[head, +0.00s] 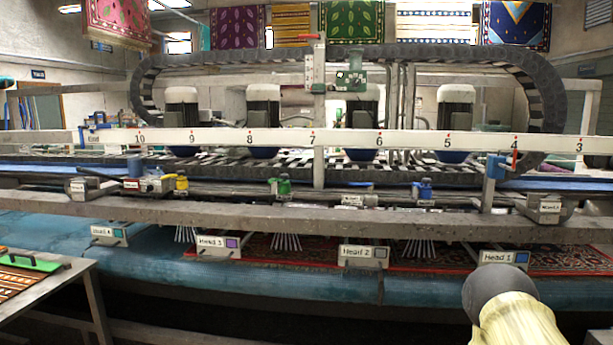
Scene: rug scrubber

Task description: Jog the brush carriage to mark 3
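The white scale rail (380,140) runs across the machine, numbered 10 at left down to 3 at right, with a red dot at each number. Mark 3 (580,145) is near the right edge. Several brush motors with pale caps stand behind the rail, the rightmost (456,110) by mark 5. A grey upright (319,70) with a red top stands near mark 7, a green box (351,79) beside it. A dark rounded part and cream section at bottom right appear to be my arm; no gripper fingers show.
Head labels, such as Head 1 (503,259) and Head 2 (363,257), hang along the front beam (300,218). A blue valve (496,167) with a red handle sits near mark 4. A side table (82,273) stands at lower left. A black cable chain (545,85) loops above.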

